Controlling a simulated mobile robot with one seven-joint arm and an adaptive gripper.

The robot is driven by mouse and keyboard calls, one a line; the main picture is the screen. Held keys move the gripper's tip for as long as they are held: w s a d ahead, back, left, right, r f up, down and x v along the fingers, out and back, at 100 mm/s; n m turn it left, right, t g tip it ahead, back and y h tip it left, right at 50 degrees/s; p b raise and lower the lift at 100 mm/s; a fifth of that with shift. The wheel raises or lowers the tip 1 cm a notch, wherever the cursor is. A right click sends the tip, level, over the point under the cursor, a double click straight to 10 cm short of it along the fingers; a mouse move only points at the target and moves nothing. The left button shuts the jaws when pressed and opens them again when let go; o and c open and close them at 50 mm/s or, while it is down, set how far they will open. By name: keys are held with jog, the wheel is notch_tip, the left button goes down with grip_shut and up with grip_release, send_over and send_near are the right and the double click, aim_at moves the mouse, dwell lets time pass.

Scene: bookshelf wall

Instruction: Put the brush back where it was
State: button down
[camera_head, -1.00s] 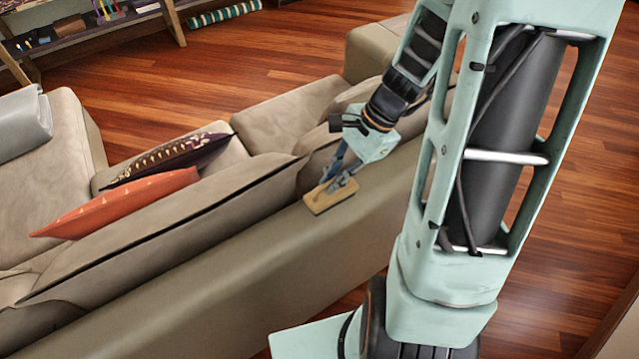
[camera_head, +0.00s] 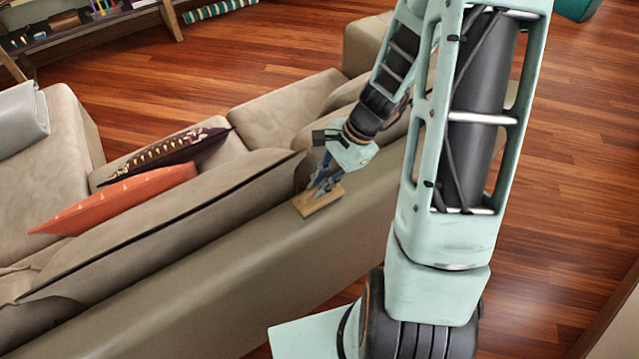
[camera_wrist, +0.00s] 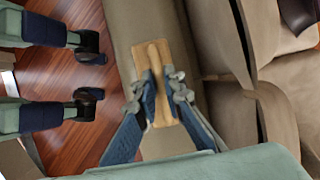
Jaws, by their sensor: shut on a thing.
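The brush (camera_head: 318,201) is a flat light-wood block with a raised wooden grip along its top. My gripper (camera_head: 322,184) is shut on it from above. In the wrist view the brush (camera_wrist: 147,58) lies lengthwise between my two fingers, and my gripper (camera_wrist: 162,84) pinches the raised grip. The brush is over the back ledge of the beige sofa (camera_head: 215,270), beside the back cushions. I cannot tell whether it touches the ledge. Its underside is hidden.
An orange cushion (camera_head: 115,197) and a dark patterned cushion (camera_head: 165,155) lean on the sofa at left. A low shelf (camera_head: 85,32) with small items stands at the far left, near a green-striped roll (camera_head: 215,10). Wooden floor (camera_head: 545,170) is open at right.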

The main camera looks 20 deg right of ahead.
jog(key=c, duration=2)
grip_release()
jog(key=shift+f, duration=0.1)
jog(key=shift+r, duration=0.25)
jog(key=v, duration=1.1)
jog(key=shift+d+r+p, duration=0.2)
jog(key=shift+r+p, duration=0.15)
jog(key=shift+p, duration=0.05)
jog(key=shift+d, duration=0.1)
